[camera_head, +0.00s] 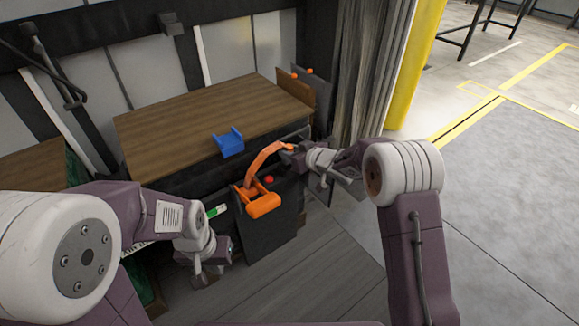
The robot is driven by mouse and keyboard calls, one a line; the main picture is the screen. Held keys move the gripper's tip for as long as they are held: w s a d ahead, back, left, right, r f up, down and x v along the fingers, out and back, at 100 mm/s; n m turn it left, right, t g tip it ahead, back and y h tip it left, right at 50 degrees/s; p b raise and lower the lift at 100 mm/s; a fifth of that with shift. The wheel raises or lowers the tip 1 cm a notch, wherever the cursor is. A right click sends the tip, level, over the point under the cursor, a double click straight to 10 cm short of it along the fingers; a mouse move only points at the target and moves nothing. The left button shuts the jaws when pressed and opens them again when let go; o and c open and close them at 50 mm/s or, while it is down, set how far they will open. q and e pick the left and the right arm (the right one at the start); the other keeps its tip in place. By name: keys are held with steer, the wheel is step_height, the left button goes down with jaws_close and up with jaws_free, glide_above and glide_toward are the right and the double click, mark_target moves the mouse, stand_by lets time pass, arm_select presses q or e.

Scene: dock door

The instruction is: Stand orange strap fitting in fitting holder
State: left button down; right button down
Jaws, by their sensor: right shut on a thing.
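The orange strap fitting (263,205) has a long curved arm and a blocky lower end. My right gripper (288,149) is shut on the upper end of the curved arm, and the fitting hangs down to the left in front of a dark panel. The blue fitting holder (228,143), a small open bracket with raised sides, sits on the wooden top near its front edge, left of the fitting. I see nothing in it. My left gripper (212,264) is low, below and left of the fitting and apart from it; its finger opening is unclear.
The wooden top (190,110) is mostly bare. A dark panel (275,225) with a red knob (269,179) stands below its front edge. An upright brown board (295,95) is at the right end, beside a grey curtain (362,70) and yellow post (413,70). Open floor lies right.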

steer(key=shift+w+a+f, duration=0.1)
steer(key=shift+w, duration=0.1)
step_height(320, 180, down, 4)
steer(key=b, duration=0.3)
steer(key=shift+f, duration=0.1)
steer(key=c, duration=1.1)
jaws_free()
steer(key=shift+o, duration=0.2)
